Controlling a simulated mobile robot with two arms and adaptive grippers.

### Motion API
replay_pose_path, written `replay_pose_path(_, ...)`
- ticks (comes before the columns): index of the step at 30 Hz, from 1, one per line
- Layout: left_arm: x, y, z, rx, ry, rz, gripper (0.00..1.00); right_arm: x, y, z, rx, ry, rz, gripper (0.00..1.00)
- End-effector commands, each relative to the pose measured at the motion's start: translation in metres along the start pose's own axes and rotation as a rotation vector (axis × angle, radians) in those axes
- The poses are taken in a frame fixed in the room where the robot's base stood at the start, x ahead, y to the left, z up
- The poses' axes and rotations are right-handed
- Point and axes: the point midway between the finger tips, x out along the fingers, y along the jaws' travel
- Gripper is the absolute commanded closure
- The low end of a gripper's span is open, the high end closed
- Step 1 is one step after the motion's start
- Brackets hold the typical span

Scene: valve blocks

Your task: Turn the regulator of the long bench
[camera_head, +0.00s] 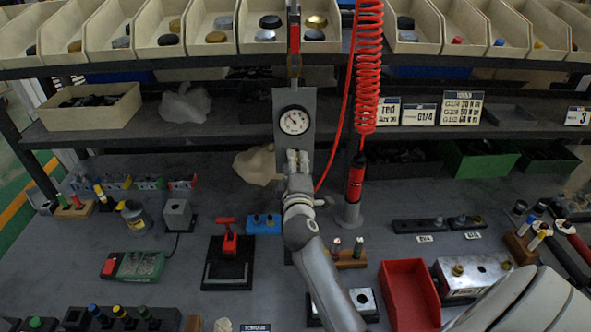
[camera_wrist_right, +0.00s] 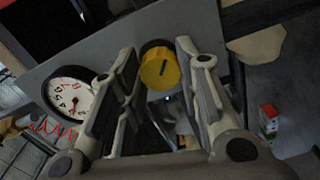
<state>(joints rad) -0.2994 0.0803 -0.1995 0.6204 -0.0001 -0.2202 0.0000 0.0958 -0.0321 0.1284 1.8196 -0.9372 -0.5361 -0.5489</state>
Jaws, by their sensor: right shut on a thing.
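The regulator is a yellow knob with a dark line on its face, and this yellow knob (camera_wrist_right: 160,70) shows in the right wrist view. It sits on a grey upright panel (camera_head: 279,98), beside a round white gauge (camera_head: 294,120) that also shows in the wrist view (camera_wrist_right: 72,98). My right gripper (camera_head: 298,160) reaches up to the panel just below the gauge. Its fingers are on both sides of the knob and shut on it. In the head view the knob is hidden behind the gripper. My left gripper is not in view.
A red coiled hose (camera_head: 368,70) and a red-and-black tool (camera_head: 355,178) hang just right of the gripper. A red tray (camera_head: 409,295), a black stand with a red handle (camera_head: 228,262) and a blue block (camera_head: 263,224) stand on the bench. Shelves with bins are behind.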

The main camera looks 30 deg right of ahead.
Motion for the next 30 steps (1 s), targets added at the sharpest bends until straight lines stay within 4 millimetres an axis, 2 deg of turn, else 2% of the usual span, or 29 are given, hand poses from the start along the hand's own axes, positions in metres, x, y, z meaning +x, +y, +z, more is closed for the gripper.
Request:
replay_pose_path(10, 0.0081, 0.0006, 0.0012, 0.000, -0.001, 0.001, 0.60, 0.0000, -0.0015, 0.0007, 0.126, 0.001, -0.002, 0.92)
replay_pose_path(25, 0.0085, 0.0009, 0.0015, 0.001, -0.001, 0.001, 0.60, -0.0001, -0.0012, 0.0007, 0.141, 0.001, -0.003, 0.92)
replay_pose_path(26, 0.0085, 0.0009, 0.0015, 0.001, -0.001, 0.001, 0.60, -0.0001, -0.0013, 0.0007, 0.141, 0.001, -0.003, 0.67)
replay_pose_path(30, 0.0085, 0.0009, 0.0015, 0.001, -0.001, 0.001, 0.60, -0.0001, -0.0011, 0.0006, 0.141, 0.001, -0.002, 0.49)
